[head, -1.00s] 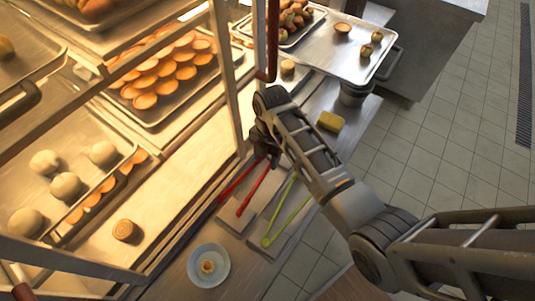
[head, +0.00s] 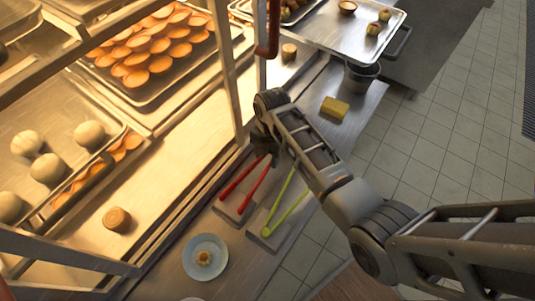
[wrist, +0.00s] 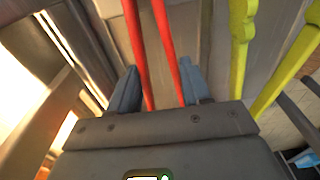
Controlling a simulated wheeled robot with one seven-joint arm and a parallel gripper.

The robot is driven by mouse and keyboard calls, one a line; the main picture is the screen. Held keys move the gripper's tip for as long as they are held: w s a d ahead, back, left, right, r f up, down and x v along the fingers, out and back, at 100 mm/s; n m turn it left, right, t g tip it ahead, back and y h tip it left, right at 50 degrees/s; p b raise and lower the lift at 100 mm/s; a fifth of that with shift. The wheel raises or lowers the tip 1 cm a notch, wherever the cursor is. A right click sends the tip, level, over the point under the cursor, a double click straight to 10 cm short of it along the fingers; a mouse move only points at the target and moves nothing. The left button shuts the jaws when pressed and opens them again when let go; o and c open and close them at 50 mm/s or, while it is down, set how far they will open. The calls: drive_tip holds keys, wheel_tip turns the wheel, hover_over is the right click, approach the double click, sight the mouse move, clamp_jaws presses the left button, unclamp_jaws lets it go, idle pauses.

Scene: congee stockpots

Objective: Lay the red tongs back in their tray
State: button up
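The red tongs (head: 257,182) hang from my gripper (head: 263,150), their two arms spread and reaching down over a small grey tray (head: 231,214). In the head view I cannot tell whether their ends touch it. My forearm partly hides the green tongs' far end.
A blue plate (head: 191,265) with a small pastry is in front. A glass-fronted food case with metal posts (head: 227,62) stands close on the left. Floor lies right.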

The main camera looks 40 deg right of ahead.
drive_tip(key=o, duration=0.6)
drive_tip(key=shift+o, duration=0.2)
wheel_tip(320, 180, up, 8)
drive_tip(key=shift+w+d, duration=0.15)
drive_tip(key=shift+d, duration=0.15)
drive_tip(key=shift+f, duration=0.1)
